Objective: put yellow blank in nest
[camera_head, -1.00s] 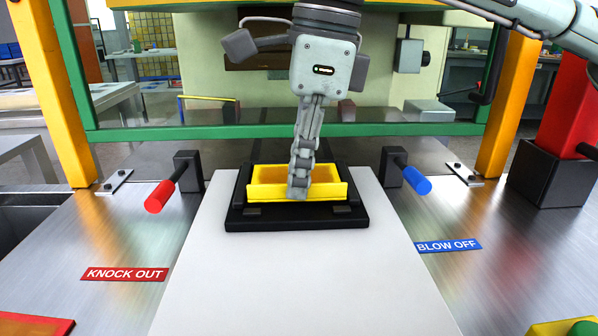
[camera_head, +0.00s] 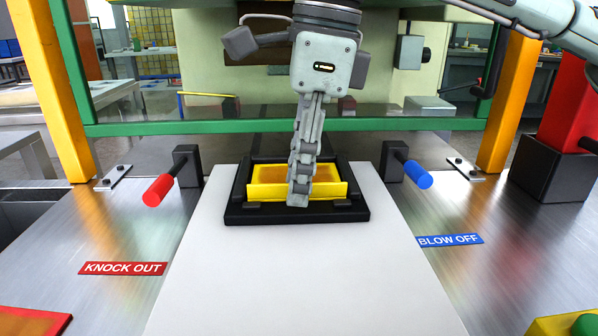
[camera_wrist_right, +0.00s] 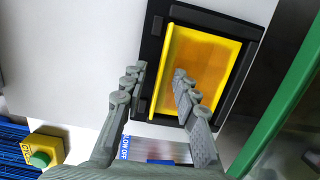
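The yellow blank (camera_head: 265,192) is an open, shallow tray shape with raised walls. It sits inside the black nest (camera_head: 240,214), on the white plate, and looks about level; I cannot tell if it is fully down. My right gripper (camera_head: 300,196) comes from above at the blank's near wall and hides part of it. In the right wrist view my right gripper (camera_wrist_right: 155,88) has its fingers spread, one on each side of the blank's wall (camera_wrist_right: 166,72), with visible gaps. One finger is over the blank's inside, the other outside over the nest's rim (camera_wrist_right: 149,60). My left gripper is out of view.
A red-tipped lever (camera_head: 158,190) stands left of the nest and a blue-tipped lever (camera_head: 418,175) right. A green frame bar (camera_head: 200,129) crosses behind, between yellow posts. The white plate (camera_head: 290,280) is clear in front.

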